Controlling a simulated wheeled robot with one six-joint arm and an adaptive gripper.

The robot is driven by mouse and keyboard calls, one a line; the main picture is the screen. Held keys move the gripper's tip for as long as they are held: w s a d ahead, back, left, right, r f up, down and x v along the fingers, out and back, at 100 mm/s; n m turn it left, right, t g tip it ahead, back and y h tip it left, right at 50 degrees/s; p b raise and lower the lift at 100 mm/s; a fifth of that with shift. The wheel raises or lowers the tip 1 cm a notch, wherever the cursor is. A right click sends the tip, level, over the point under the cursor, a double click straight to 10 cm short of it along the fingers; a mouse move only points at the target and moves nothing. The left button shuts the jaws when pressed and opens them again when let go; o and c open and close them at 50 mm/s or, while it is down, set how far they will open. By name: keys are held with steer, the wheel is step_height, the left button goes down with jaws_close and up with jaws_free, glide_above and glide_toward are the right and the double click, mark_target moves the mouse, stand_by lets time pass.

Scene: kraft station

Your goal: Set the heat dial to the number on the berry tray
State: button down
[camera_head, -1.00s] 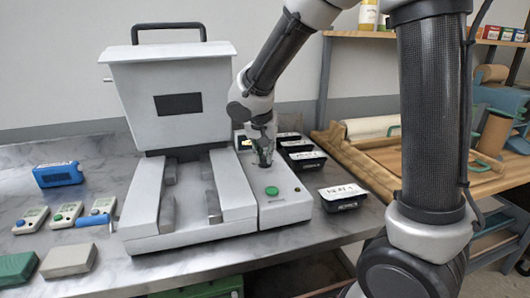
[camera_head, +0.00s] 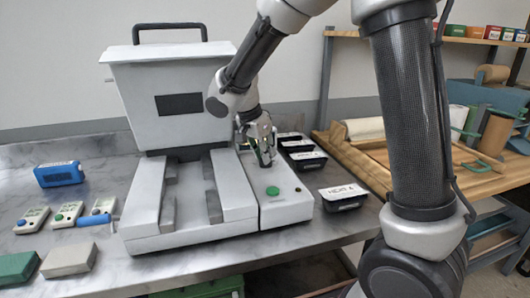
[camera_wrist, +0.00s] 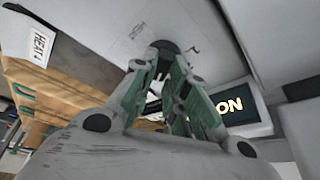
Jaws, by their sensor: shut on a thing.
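The grey sealing machine (camera_head: 172,100) stands on the table, with a control box (camera_head: 285,208) on its right side. My gripper (camera_head: 265,160) points down at the top of this box, behind the green button (camera_head: 272,191). In the wrist view my gripper (camera_wrist: 166,58) is shut on the dark round heat dial (camera_wrist: 165,45). The fingers hide much of the dial, and its setting cannot be read. A black tray with a white label (camera_head: 343,195) sits right of the box. A label reading about "HEAT 4" (camera_wrist: 38,46) shows in the wrist view. I cannot tell which tray is the berry one.
More black trays (camera_head: 305,158) stand in a row behind, close to the control box. A lit display reading "ON" (camera_wrist: 235,105) is beside the fingers. Small devices (camera_head: 68,215) and a blue device (camera_head: 58,174) lie on the left. A wooden bench (camera_head: 360,170) is on the right.

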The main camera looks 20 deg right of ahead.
steer(key=shift+s+f, duration=0.2)
steer(key=shift+f, duration=0.15)
steer(key=c, duration=1.4)
jaws_free()
steer(key=shift+d, duration=0.1)
steer(key=shift+w, duration=0.1)
steer(key=shift+r, duration=0.3)
steer(key=v, duration=1.1)
steer(key=shift+a+r, duration=0.25)
steer(key=shift+r, duration=0.05)
